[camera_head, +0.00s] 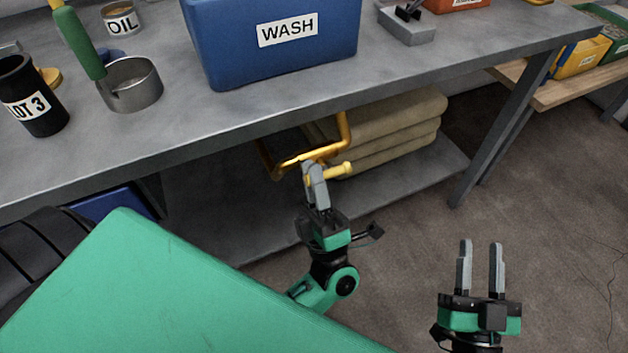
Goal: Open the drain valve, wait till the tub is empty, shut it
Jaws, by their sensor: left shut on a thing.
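The blue tub labelled WASH (225,45) stands on the grey workbench. Its inside is out of view, so the water level cannot be seen. Below the bench edge, a golden-yellow pipe (344,128) comes down and bends to the left. A yellow valve handle (341,169) sticks out to the right near the pipe's lower bend. My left gripper (313,170) is shut on the yellow handle, near its left part. The fingers hide part of the handle and the valve body. My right gripper (482,248) is open and empty, over the floor at the lower right.
Folded beige cloths (395,140) lie on the lower shelf (425,175) behind the pipe. A black LOT 3 canister (35,100), a metal cup (132,85) with a green-handled tool, and an OIL can (123,20) stand on the bench. A bench leg (505,125) rises at right.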

